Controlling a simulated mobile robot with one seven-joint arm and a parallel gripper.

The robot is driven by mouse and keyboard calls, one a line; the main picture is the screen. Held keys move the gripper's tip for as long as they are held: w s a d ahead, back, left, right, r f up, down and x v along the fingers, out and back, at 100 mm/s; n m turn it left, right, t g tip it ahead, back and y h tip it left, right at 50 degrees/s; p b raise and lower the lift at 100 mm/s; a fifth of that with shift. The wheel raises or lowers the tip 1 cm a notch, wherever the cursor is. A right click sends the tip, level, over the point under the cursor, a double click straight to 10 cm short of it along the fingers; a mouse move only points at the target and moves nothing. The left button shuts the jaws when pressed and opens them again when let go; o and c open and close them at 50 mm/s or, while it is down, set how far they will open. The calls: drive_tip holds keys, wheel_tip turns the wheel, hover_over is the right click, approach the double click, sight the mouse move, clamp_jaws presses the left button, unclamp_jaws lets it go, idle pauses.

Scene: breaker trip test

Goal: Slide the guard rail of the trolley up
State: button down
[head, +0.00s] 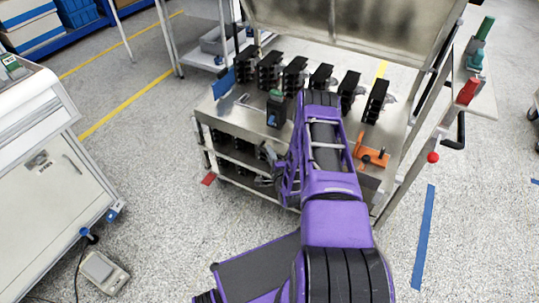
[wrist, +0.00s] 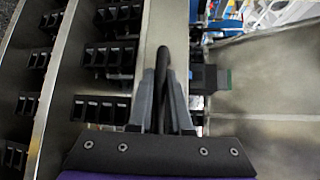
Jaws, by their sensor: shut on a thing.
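The trolley (head: 240,123) is a metal cart with a steel top and lower shelves of black breakers. In the wrist view, a narrow black bar (wrist: 162,60) stands against a pale metal strip (wrist: 152,22) on the trolley; it appears to be the guard rail's grip. My gripper (wrist: 164,78) has its two grey fingers closed on this bar, one on each side. In the head view my purple arm reaches to the trolley's front, and my gripper (head: 266,180) shows only partly at the shelf front. The rest of the guard rail cannot be made out.
A row of black breakers (head: 295,72), a green-topped device (head: 276,108) and an orange tool (head: 372,156) stand on the trolley top. A red-knobbed lever (head: 433,157) is at right.

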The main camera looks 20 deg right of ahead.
drive_tip(key=shift+r, duration=0.2)
drive_tip(key=c, duration=0.8)
unclamp_jaws()
drive_tip(key=shift+r, duration=0.1)
drive_tip(key=shift+c, duration=0.2)
drive_tip(key=s+a+r+p, duration=0.1)
drive_tip(key=s+a+r, duration=0.1)
drive_tip(key=s, duration=1.5)
drive_tip(key=shift+r+p, duration=0.2)
drive_tip(key=shift+p, duration=0.1)
